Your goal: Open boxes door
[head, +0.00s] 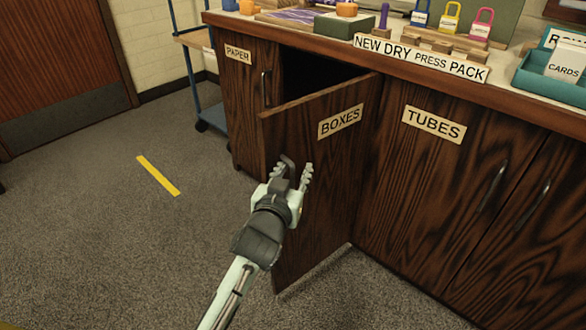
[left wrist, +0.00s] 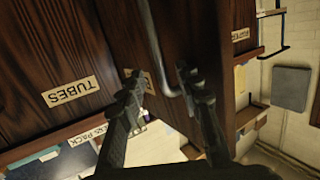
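The boxes door (head: 335,185) is dark wood with a BOXES label and stands ajar, its free left edge swung out from the cabinet. A dark gap shows above and behind it. My left gripper (head: 297,172) is in front of the door's outer face, near its free edge. In the left wrist view its two fingers (left wrist: 163,100) are apart, with the door's metal handle (left wrist: 154,45) between them. I see no clear grip on the handle. The handle is hidden behind the gripper in the head view. My right gripper is not in view.
The tubes door (head: 425,190) beside it is closed, as is the narrow paper door (head: 246,100). The counter (head: 330,48) above carries padlocks, a sign and a teal tray (head: 550,85). A blue cart (head: 200,75) stands at the back left.

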